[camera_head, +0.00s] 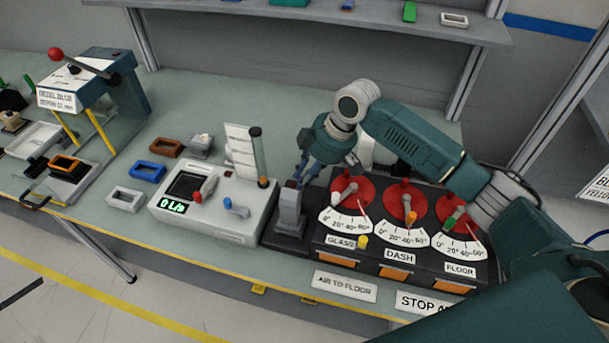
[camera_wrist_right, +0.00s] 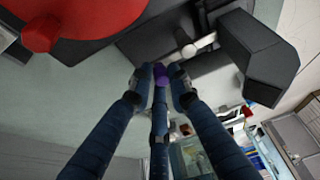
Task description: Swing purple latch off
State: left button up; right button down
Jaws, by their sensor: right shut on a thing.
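The purple latch tip (camera_wrist_right: 160,75) shows in the right wrist view, between the fingertips of my right gripper (camera_wrist_right: 160,88). The fingers are closed around it. In the head view the right gripper (camera_head: 306,168) reaches down behind the dashboard module (camera_head: 325,245), between the grey upright block (camera_head: 290,208) and the left red dial (camera_head: 352,190). The latch is hidden there behind the gripper and module. My left gripper is not in view.
The module carries three red dials, including the middle one (camera_head: 405,200), with pointers and scales. A white box with a display (camera_head: 210,205) stands to its left. Labels (camera_head: 345,286) lie at the front edge.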

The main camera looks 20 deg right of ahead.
jog(key=shift+a, duration=0.15)
jog(key=shift+w+a+n+g, duration=0.2)
jog(key=shift+a+n+g, duration=0.1)
jog(key=shift+n, duration=0.5)
jog(key=shift+w+a+n+g+y, duration=0.15)
jog(key=shift+a+n+g+y, duration=0.15)
jog(key=shift+n, duration=0.6)
jog(key=n, duration=0.1)
jog(key=a+n+g, duration=0.1)
jog(key=shift+w+n, duration=0.2)
jog(key=shift+n, duration=0.1)
jog(key=n+b, duration=0.1)
jog(key=n, duration=0.1)
jog(key=a+n+g+b, duration=0.2)
jog(key=n, duration=0.1)
jog(key=shift+s+a+f+n+b, duration=0.1)
jog(key=shift+n+b, duration=0.2)
jog(key=n, duration=0.1)
jog(key=a+n+g+h+b, duration=0.1)
jog(key=shift+s+n, duration=0.25)
jog(key=shift+n, duration=0.15)
jog(key=shift+s+a+n+g+b, duration=0.2)
jog(key=shift+n+g+b, duration=0.1)
jog(key=shift+n+b, duration=0.4)
